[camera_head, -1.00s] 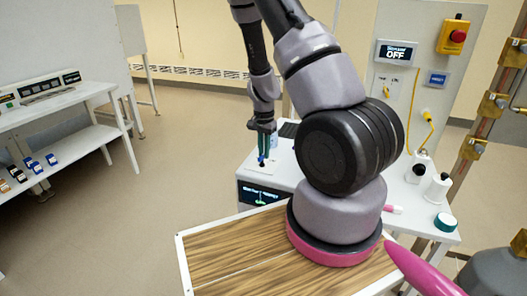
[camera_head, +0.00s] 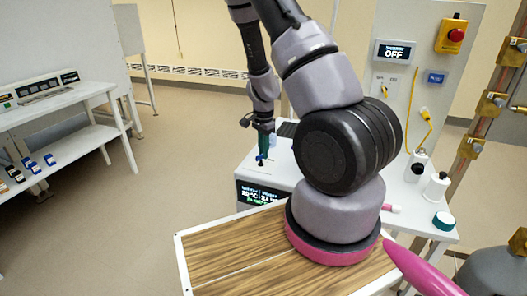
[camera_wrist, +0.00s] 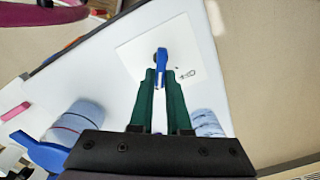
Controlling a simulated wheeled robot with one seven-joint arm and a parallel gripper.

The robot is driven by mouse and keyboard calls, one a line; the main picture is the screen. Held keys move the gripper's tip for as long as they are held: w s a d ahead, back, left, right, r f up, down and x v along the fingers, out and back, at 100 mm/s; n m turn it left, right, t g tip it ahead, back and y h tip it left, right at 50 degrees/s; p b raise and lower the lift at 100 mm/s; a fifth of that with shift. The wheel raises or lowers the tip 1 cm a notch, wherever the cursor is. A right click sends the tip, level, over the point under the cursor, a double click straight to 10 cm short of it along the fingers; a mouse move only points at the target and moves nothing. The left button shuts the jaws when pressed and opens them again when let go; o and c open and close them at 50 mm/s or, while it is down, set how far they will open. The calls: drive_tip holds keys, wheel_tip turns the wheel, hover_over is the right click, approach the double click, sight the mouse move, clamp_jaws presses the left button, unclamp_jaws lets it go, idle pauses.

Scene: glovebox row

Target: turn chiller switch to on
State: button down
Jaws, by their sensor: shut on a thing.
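The chiller switch is a small blue lever (camera_wrist: 161,54) on a white square plate (camera_wrist: 136,58) on the bench top. In the head view the blue lever (camera_head: 260,159) shows just below my gripper (camera_head: 263,152). In the wrist view the green fingers of my gripper (camera_wrist: 160,77) straddle the lever and are shut on it. The lever points roughly toward my gripper. Small dark marks beside it are too small to read. The dark display (camera_head: 262,193) on the bench front shows lit figures and green text, partly blurred.
A backboard behind the bench carries a screen reading OFF (camera_head: 395,53) and a red emergency button (camera_head: 456,35). White bottles (camera_head: 436,187) stand at the bench's right. A wood-topped surface (camera_head: 235,250) lies in front. The floor at left is open, beside a white shelf table (camera_head: 60,110).

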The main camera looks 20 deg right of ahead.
drive_tip(key=c, duration=0.9)
unclamp_jaws()
drive_tip(key=shift+r, duration=0.1)
wheel_tip(320, 180, up, 11)
drive_tip(key=shift+f, duration=0.2)
drive_tip(key=s+a+r+n+t+y, duration=0.2)
drive_tip(key=s+a+r+n, duration=0.1)
drive_tip(key=r, duration=0.6)
drive_tip(key=s+a+r+n+t+y, duration=0.1)
drive_tip(key=s+a+r+n, duration=0.2)
drive_tip(key=r, duration=0.7)
drive_tip(key=s+a+r+n+t, duration=0.1)
drive_tip(key=s+r, duration=0.2)
drive_tip(key=s, duration=0.1)
drive_tip(key=s+a+r+n+t, duration=0.1)
drive_tip(key=s+r+n, duration=0.1)
drive_tip(key=s+r, duration=0.2)
drive_tip(key=s+a+r+n+t+h, duration=0.1)
drive_tip(key=s+r+n+t, duration=0.1)
drive_tip(key=s+r, duration=0.1)
drive_tip(key=shift+s+r, duration=0.3)
drive_tip(key=shift+s, duration=0.2)
